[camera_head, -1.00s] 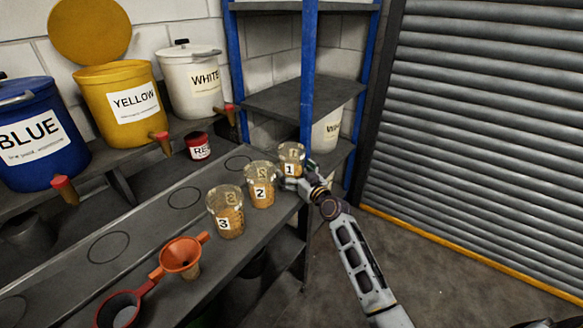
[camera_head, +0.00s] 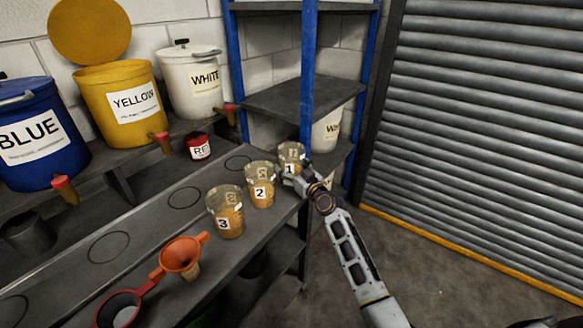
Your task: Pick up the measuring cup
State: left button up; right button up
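Three clear measuring cups with orange-brown contents stand in a row on the grey bench. The cup labelled 1 (camera_head: 291,155) is at the far right, the cup labelled 2 (camera_head: 260,186) is in the middle, and the cup labelled 3 (camera_head: 226,214) is nearest. My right gripper (camera_head: 291,181) is at the lower right side of cup 1, and it overlaps the cup's lower part in the view. Its fingers are small and partly hidden, so I cannot tell whether they are closed on the cup. My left gripper is not in view.
Blue (camera_head: 33,136), yellow (camera_head: 120,100) and white (camera_head: 190,82) buckets and a small red can (camera_head: 198,146) stand behind. A blue shelf post (camera_head: 308,70) rises close behind cup 1.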

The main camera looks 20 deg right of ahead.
aim_at(292, 144)
jog(key=c, duration=0.7)
jog(key=shift+c, duration=0.2)
jog(key=shift+r, duration=0.7)
notch_tip(292, 144, up, 8)
jog(key=shift+f+p, duration=0.2)
jog(key=shift+p, duration=0.55)
jog(key=shift+r, duration=0.5)
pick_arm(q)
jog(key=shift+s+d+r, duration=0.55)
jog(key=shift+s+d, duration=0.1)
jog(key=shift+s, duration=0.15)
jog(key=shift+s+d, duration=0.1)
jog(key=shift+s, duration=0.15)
pick_arm(e)
jog(key=shift+s, duration=0.1)
